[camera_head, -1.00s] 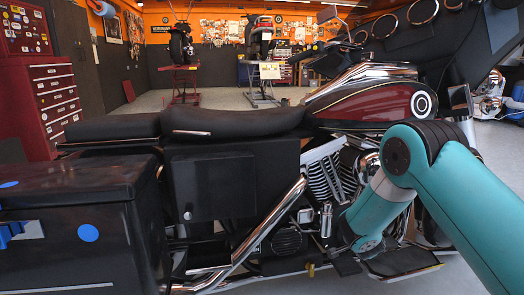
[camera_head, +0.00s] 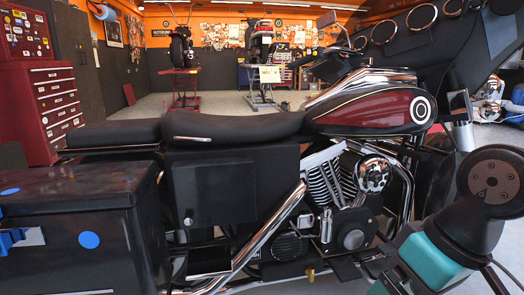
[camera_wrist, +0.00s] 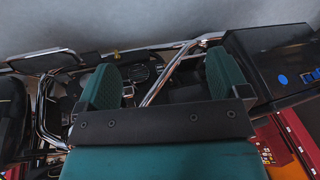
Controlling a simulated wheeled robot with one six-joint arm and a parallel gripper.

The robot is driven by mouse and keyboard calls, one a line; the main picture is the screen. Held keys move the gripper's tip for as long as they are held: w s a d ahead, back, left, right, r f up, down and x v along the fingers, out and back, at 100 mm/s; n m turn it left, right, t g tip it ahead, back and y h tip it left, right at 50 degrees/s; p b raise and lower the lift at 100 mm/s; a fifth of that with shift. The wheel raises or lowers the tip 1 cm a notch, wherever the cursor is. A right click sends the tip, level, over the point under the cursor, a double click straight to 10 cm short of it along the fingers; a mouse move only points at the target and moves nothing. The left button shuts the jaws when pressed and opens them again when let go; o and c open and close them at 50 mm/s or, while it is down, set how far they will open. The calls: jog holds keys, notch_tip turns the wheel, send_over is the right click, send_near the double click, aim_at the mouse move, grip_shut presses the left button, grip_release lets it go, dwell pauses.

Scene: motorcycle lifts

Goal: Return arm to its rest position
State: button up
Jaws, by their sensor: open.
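My gripper (camera_wrist: 165,80) shows in the wrist view, its two green fingers spread wide apart with nothing between them. Beyond the fingers lie the motorcycle's chrome pipes and dark frame parts. In the head view my teal and black arm (camera_head: 436,258) is folded at the lower right, in front of the motorcycle's front end. My gripper itself cannot be made out in the head view.
A dark red and black motorcycle (camera_head: 366,106) fills the middle, close in front. Its black side case (camera_head: 75,235) is at lower left. A red tool chest (camera_head: 55,108) stands behind at left. Two lifts with motorcycles (camera_head: 184,88) stand far back, with open floor before them.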

jog(key=s+a+r+n+g, duration=0.1)
jog(key=s+a+r+n, duration=0.1)
jog(key=s+a+r, duration=0.15)
notch_tip(320, 180, up, 38)
jog(key=p, duration=3.8)
jog(key=shift+s+d+f+y, duration=0.15)
jog(key=shift+s+f+y, duration=0.1)
jog(key=shift+s+y, duration=0.2)
